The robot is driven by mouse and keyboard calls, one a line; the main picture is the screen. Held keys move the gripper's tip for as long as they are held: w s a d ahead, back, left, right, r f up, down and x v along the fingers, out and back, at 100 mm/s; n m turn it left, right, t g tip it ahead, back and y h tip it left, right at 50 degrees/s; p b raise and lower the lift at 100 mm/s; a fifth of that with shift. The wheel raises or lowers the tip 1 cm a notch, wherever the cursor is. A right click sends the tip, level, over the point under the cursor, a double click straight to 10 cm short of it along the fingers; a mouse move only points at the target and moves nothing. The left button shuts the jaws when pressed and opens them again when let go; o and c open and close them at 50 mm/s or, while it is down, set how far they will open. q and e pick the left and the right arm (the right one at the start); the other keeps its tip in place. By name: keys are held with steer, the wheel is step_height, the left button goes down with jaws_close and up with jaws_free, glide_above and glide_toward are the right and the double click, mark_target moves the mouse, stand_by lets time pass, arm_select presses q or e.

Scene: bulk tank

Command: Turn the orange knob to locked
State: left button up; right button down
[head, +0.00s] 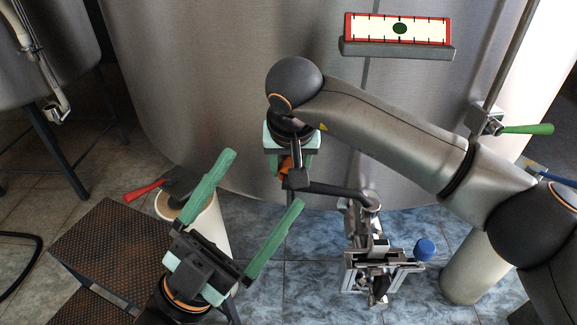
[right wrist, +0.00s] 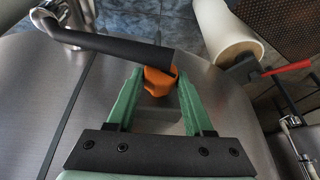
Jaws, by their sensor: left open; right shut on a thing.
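The orange knob (right wrist: 158,82) sits between the green fingers of my right gripper (right wrist: 159,80) in the right wrist view, low on the steel tank's front. The gripper is shut on it. A black pipe-like handle (right wrist: 110,42) crosses just in front and covers part of the knob. In the head view, my right gripper (head: 291,150) hides most of the knob, and only a bit of orange (head: 286,168) shows. I cannot read the knob's locked mark. My left gripper (head: 264,178) is open and empty, in front of the tank at lower left.
A red-handled lever (head: 145,190) stands by a white cylinder (head: 210,225) at left, beside rusty steps (head: 110,240). A clamp fitting with a blue knob (head: 424,249) is below the pipe. A green lever (head: 525,129) is at right. A red-framed panel (head: 400,28) is above.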

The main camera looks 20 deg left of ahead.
steer(key=shift+w+d+f+m+g+y+b, duration=0.15)
steer(key=shift+y+b, duration=0.25)
steer(key=shift+y, duration=0.2)
steer(key=shift+s+d+f+m+g+y+b, duration=0.15)
steer(key=shift+y+b, duration=0.25)
steer(key=shift+y, duration=0.2)
steer(key=shift+w+r+y, duration=0.1)
steer(key=shift+r+y, duration=0.1)
steer(key=shift+y, duration=0.1)
steer(key=shift+c, duration=1.5)
jaws_free()
steer(key=shift+a, duration=0.1)
steer(key=p+v, duration=0.2)
steer(key=v, duration=1)
steer(key=shift+r+p, duration=0.3)
